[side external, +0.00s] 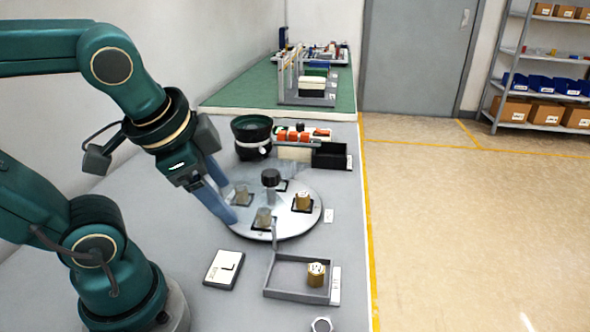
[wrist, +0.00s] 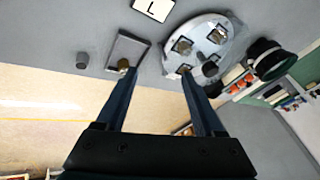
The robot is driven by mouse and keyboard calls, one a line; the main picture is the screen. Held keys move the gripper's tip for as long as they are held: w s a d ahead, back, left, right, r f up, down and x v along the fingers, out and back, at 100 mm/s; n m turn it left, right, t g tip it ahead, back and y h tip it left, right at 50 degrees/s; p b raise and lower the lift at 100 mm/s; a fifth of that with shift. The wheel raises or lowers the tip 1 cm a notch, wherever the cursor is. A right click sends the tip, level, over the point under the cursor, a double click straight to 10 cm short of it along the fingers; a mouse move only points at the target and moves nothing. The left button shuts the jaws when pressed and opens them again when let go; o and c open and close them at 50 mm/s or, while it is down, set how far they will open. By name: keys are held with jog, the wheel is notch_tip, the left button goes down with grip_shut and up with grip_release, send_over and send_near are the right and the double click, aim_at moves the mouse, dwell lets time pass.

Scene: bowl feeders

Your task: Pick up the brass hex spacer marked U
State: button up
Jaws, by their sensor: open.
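A brass hex spacer (side external: 303,201) stands on a dark square pad on the round grey turntable (side external: 290,228). Another brass hex spacer (side external: 316,275) stands in the grey open tray (side external: 287,294), with a dark mark I cannot read. Two duller, greyish pieces (side external: 263,217) also sit on turntable pads. My gripper (side external: 228,200) is open and empty, at the turntable's left side in the side view. In the wrist view my gripper (wrist: 158,72) has its fingers apart, with the tray's spacer (wrist: 123,64) appearing by the left fingertip. No U is legible.
A black knob (side external: 271,177) rises from the turntable's middle. A dark bowl (side external: 251,137) and a black bin (side external: 330,155) stand behind.

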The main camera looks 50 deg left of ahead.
jog(key=w+a+r+m+g+y, duration=0.25)
jog(key=w+a+m+y, duration=0.25)
jog(key=w+a+m, duration=0.25)
jog(key=m+y, duration=0.6)
jog(key=m, duration=0.3)
send_over(306, 198)
jog(key=s+d, duration=0.1)
jog(key=d, duration=0.3)
notch_tip(306, 198, down, 5)
jog(key=shift+m+t, duration=0.25)
jog(key=shift+t, duration=0.3)
notch_tip(306, 198, down, 11)
jog(key=shift+s+a+r, duration=0.1)
jog(key=shift+r, duration=0.05)
jog(key=x, duration=0.6)
jog(key=shift+a, duration=0.3)
grip_shut()
